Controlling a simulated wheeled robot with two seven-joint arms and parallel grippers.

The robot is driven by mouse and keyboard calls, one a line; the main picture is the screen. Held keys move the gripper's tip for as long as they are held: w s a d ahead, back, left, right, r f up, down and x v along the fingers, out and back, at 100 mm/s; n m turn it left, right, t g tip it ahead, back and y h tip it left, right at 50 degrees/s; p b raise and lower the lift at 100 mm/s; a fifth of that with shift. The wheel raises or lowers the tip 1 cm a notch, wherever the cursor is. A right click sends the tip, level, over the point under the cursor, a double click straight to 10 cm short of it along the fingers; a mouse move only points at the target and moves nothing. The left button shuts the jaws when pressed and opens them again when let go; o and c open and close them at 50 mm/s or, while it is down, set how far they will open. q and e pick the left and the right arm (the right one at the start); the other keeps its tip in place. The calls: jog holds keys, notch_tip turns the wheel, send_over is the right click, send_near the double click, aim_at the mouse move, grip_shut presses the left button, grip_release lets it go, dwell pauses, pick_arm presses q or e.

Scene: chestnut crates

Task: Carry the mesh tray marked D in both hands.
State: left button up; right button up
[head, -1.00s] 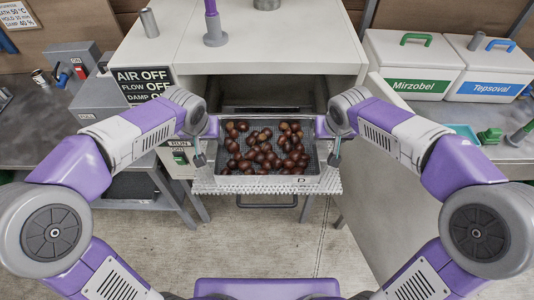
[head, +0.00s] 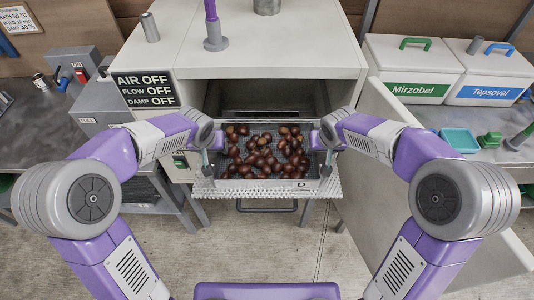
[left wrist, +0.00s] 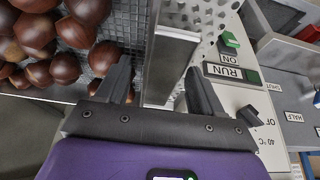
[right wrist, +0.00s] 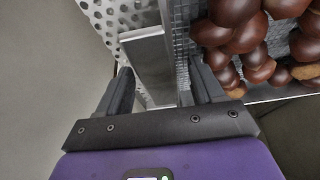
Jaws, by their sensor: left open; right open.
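The mesh tray marked D (head: 299,184) is full of brown chestnuts and lies level on a perforated shelf at the cabinet's opening, its D on the front wall. My left gripper (head: 207,166) is at its left end and my right gripper (head: 327,166) at its right end. In the left wrist view, the left jaws (left wrist: 158,76) are open, one finger on each side of the tray's metal end piece (left wrist: 172,58). In the right wrist view, the right jaws (right wrist: 158,74) are open around the opposite end piece (right wrist: 150,62). Whether any finger touches metal cannot be told.
The white cabinet (head: 250,60) stands open behind the tray, its door (head: 400,150) swung out to the right. A control box with the AIR OFF sign (head: 145,89) is close on the left. Boxes marked Mirzobel (head: 410,70) and Tepsoval (head: 490,75) stand right. Floor in front is clear.

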pick_arm(q)
grip_shut()
pick_arm(e)
grip_shut()
pick_arm(q)
jog(key=shift+r, duration=0.1)
dwell(1.2)
